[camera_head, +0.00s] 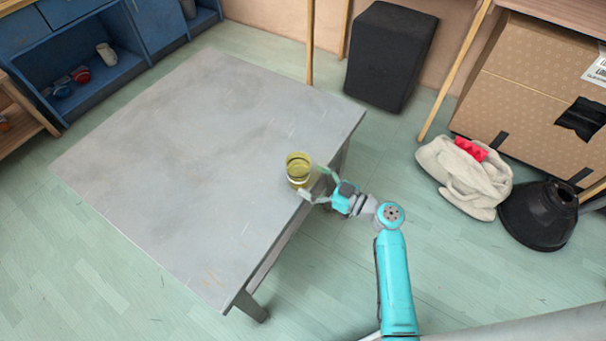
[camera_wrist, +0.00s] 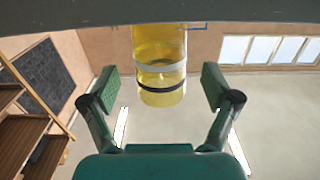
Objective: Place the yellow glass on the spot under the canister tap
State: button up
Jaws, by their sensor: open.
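The yellow glass (camera_head: 298,169) is a see-through cylinder standing on the grey table near its right edge. My gripper (camera_head: 316,184) is at that edge, open, with its fingers pointing at the glass. In the wrist view the glass (camera_wrist: 160,65) appears centred between the two spread fingertips (camera_wrist: 158,88), with a gap on each side. That view seems upside down, with the table edge along its top. I cannot tell how far the fingers reach alongside the glass. The canister, its tap and the spot under it are not seen in either view.
The rest of the grey table (camera_head: 180,150) is bare. Blue shelves (camera_head: 105,50) stand at the upper left. A black box (camera_head: 390,55), a pale cloth sack (camera_head: 465,175), a black cone-shaped object (camera_head: 540,215) and a large cardboard box (camera_head: 535,90) stand on the right.

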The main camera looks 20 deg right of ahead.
jog(key=v, duration=0.8)
jog(key=s+a+f+m+g+h, duration=0.1)
jog(key=s+a+f+m+h, duration=0.3)
jog(key=s+a+f, duration=0.3)
jog(key=s+f+m+g+h, duration=0.1)
jog(key=s+f+m+h, duration=0.1)
jog(key=s, duration=0.4)
jog(key=s+f+m+g+h, duration=0.1)
jog(key=s+f+m+h, duration=0.15)
jog(key=s, duration=0.25)
jog(key=s+r+h, duration=0.3)
jog(key=s+r, duration=0.5)
jog(key=s, duration=0.2)
jog(key=shift+s+d+t, duration=0.15)
jog(key=shift+d+t, duration=0.25)
jog(key=shift+d, duration=0.1)
jog(key=shift+o, duration=0.8)
jog(key=s+a+r+n+t, duration=0.1)
jog(key=s+r, duration=0.4)
jog(key=r, duration=0.7)
jog(key=shift+s+t+y, duration=0.15)
jog(key=shift+t+y, duration=0.3)
jog(key=shift+t, duration=0.35)
